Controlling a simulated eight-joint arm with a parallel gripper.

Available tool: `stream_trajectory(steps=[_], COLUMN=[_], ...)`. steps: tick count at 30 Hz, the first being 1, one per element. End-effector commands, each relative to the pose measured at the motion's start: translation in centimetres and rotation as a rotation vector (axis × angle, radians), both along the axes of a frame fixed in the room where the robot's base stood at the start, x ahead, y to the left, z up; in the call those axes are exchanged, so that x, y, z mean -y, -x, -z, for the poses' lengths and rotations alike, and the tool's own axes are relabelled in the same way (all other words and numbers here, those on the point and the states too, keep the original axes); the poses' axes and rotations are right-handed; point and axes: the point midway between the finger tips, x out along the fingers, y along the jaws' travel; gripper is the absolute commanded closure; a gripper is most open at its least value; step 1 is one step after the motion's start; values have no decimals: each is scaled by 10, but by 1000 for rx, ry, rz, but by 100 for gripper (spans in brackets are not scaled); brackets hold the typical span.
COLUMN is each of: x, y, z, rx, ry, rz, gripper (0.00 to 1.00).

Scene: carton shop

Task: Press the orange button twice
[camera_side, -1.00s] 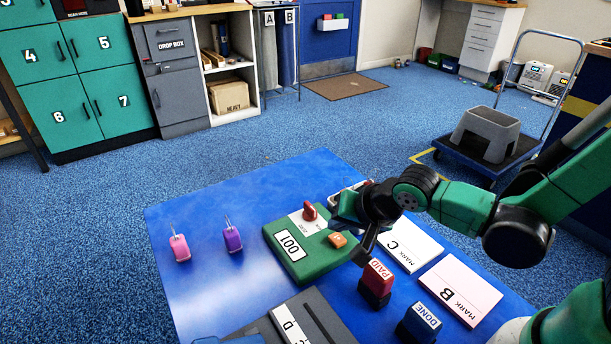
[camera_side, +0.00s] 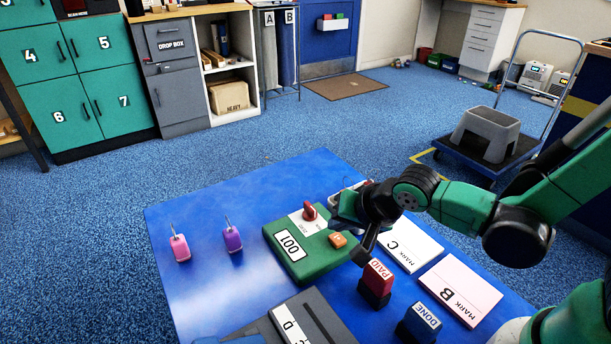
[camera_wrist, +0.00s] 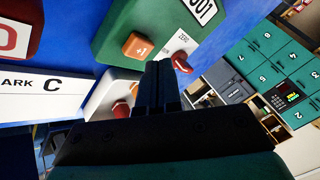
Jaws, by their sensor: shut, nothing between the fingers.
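The orange button (camera_side: 338,240) is a small block on the near right part of a green box (camera_side: 290,268). In the wrist view the orange button (camera_wrist: 137,46) is marked "+1". The box has a white plate reading 001 (camera_side: 290,245) and a red knob (camera_side: 310,211), marked ZERO in the wrist view. My gripper (camera_wrist: 160,68) is shut and empty, its fingertips between the orange button and the red knob in the wrist view. In the side view it is over the right side of the box; its fingertips are hard to make out, so I cannot tell their height.
A red PAID stamp (camera_side: 376,280) and a blue DONE stamp (camera_side: 419,322) stand in front of my wrist. Cards marked C (camera_side: 410,247) and B (camera_side: 460,290) lie to the right. A pale device (camera_wrist: 112,95) is partly hidden behind my gripper.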

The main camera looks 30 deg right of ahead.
Motion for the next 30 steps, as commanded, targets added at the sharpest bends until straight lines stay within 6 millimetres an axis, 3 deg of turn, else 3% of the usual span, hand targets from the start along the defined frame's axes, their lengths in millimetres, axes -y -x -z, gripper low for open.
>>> stream_trajectory(steps=[30], x=[0], y=[0], z=[6], rx=[0], ry=[0], rz=[0], gripper=[100])
